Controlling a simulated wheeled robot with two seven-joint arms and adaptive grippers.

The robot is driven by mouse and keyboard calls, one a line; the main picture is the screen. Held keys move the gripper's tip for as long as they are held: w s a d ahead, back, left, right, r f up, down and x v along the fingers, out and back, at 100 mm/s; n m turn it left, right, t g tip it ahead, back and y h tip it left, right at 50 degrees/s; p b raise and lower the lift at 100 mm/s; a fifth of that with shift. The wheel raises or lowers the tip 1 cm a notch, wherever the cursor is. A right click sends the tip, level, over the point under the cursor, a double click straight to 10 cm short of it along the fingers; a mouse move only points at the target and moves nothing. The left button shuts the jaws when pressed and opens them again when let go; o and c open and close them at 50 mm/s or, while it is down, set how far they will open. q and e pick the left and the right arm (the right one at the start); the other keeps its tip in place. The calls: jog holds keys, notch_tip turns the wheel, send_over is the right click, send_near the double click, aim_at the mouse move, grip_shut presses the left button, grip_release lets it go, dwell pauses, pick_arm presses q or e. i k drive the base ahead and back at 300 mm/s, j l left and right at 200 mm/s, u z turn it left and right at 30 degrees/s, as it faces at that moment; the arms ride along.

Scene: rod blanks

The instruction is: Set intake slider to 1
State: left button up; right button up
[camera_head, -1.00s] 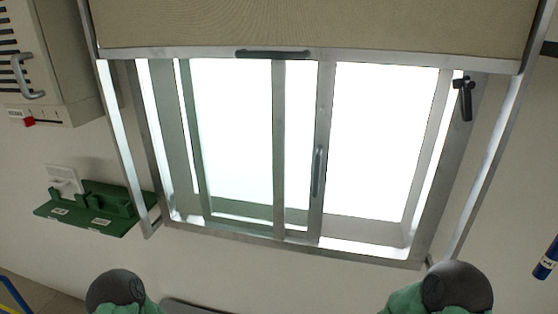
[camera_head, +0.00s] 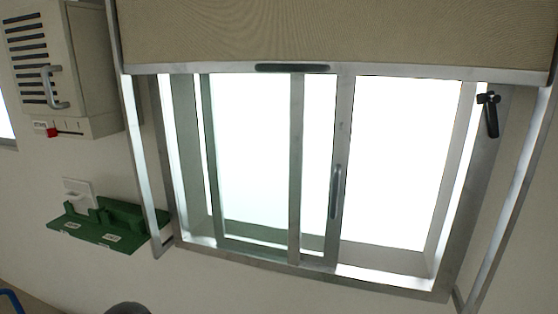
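The intake slider is a red knob (camera_head: 52,132) on a dark horizontal slot, low on the front of a beige wall unit (camera_head: 88,60) at the upper left. The knob sits at the left end of the slot, beside a small white label. Tick marks stand above the slot to its right; their numbers are too small to read. The unit has dark louvre slots and a grey handle (camera_head: 54,88). Neither gripper is in view. A dark rounded part of my own body shows at the bottom edge.
A green wall shelf (camera_head: 104,224) with a white switch plate (camera_head: 78,190) hangs below the unit. A large metal-framed window (camera_head: 343,170) with a beige blind (camera_head: 340,30) fills the middle and right. The wall between unit and shelf is clear.

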aim_at(51, 133)
jog(key=u, duration=1.3)
